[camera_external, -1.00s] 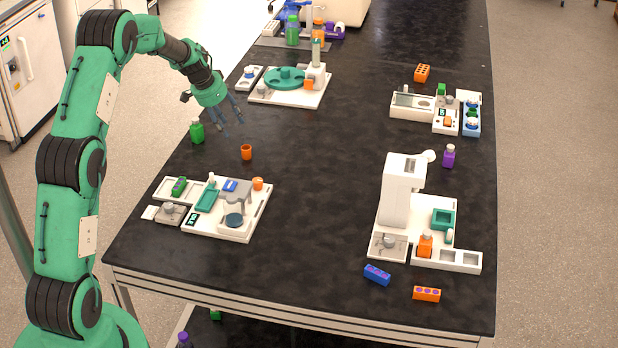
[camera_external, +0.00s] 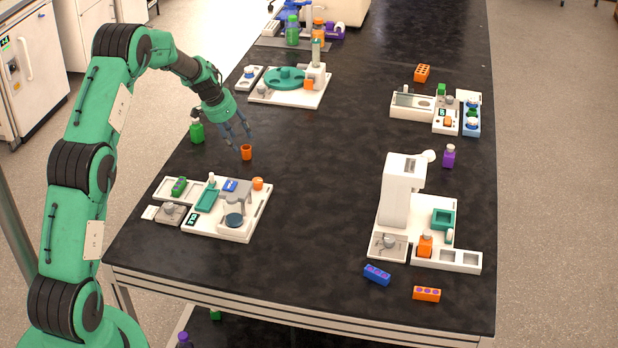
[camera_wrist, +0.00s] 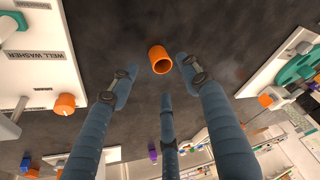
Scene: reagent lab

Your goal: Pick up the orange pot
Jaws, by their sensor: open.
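The orange pot (camera_external: 246,153) is a small open cup standing upright on the black table, left of the middle. My gripper (camera_external: 237,140) is open and empty, just above and slightly left of the pot in the external view. In the wrist view the orange pot (camera_wrist: 160,60) shows near the top middle, its dark opening visible. The fingers of my gripper (camera_wrist: 160,88) are spread around the space just below it in that view. They appear apart from the pot.
A white well washer station (camera_external: 258,222) with an orange knob stands in front of the pot. A green bottle (camera_external: 197,133) stands to its left. A white station with a green disc (camera_external: 318,98) is behind. The table right of the pot is clear.

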